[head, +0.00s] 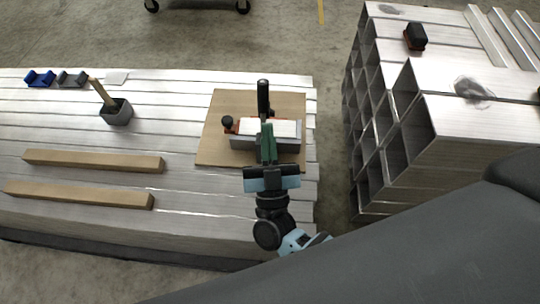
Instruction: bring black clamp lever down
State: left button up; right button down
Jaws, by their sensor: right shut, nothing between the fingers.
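The black clamp lever (263,98) shows in the head view as a dark handle beyond the clamp block; its exact tilt is hard to tell from above. The clamp has a grey-and-white block (285,129) with orange-red parts and sits on a brown board (220,153). A black knob (228,121) is at its left end. My right gripper (267,128) reaches in from below, its green fingers shut and empty. The fingertips overlap the block and lie just short of the lever; contact cannot be told. My left gripper is not in view.
Two wooden bars (93,161) lie left on the slatted aluminium surface (180,215). A dark cup (117,112) holding a wooden handle and blue and grey pieces (55,79) stand farther back. Stacked aluminium tubes (470,120) rise on the right, across a floor gap.

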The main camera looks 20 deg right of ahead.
aim_at(265, 95)
jog(key=shift+w+d+r+b, duration=0.1)
jog(key=shift+w+d+b, duration=0.15)
jog(key=shift+w, duration=1.1)
jog(key=shift+w+d+b, duration=0.1)
jog(key=shift+w+d, duration=0.25)
jog(key=shift+w, duration=0.95)
jog(key=shift+d, duration=0.1)
